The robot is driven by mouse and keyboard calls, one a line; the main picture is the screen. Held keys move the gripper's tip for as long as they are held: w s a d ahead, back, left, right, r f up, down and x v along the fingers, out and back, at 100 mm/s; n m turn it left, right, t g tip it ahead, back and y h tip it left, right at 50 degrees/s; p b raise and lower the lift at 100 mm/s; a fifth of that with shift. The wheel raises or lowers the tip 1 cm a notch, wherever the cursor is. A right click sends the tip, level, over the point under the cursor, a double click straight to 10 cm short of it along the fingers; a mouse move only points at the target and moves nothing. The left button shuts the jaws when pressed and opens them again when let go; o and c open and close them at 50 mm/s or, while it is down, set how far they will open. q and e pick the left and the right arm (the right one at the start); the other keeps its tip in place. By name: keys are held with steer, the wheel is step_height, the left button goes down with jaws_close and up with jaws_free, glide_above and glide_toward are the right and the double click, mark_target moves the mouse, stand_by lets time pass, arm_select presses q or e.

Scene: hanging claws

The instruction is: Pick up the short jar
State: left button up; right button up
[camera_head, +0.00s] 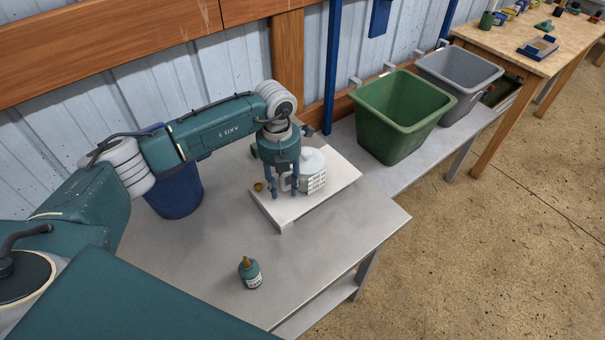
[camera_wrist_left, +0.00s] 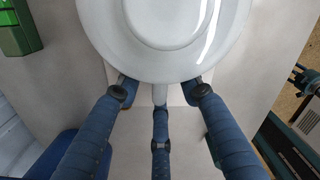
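A white lidded jar (camera_head: 313,171) with a side handle and dark markings stands upright on a pale board on the table. I take it as the short jar. Its round lid (camera_wrist_left: 172,25) fills the top of the left wrist view, with the handle (camera_wrist_left: 160,94) below. My left gripper (camera_head: 282,192) points down at the jar's handle side. Its blue fingers (camera_wrist_left: 160,105) are spread, two on either side of the handle and one below it. Contact cannot be told. At the wrist view's right edge, a small teal and blue part (camera_wrist_left: 303,80) may be my right gripper, state unclear.
The pale board (camera_head: 289,212) also bears a small brass-coloured item (camera_head: 258,187). A small green bottle (camera_head: 250,273) stands near the table's front. A blue bin (camera_head: 177,192) is behind my left arm. Green (camera_head: 397,120) and grey (camera_head: 455,85) bins stand right. The table's middle is clear.

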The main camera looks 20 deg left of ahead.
arm_select(q)
jaws_close()
steer(key=shift+r, duration=0.15)
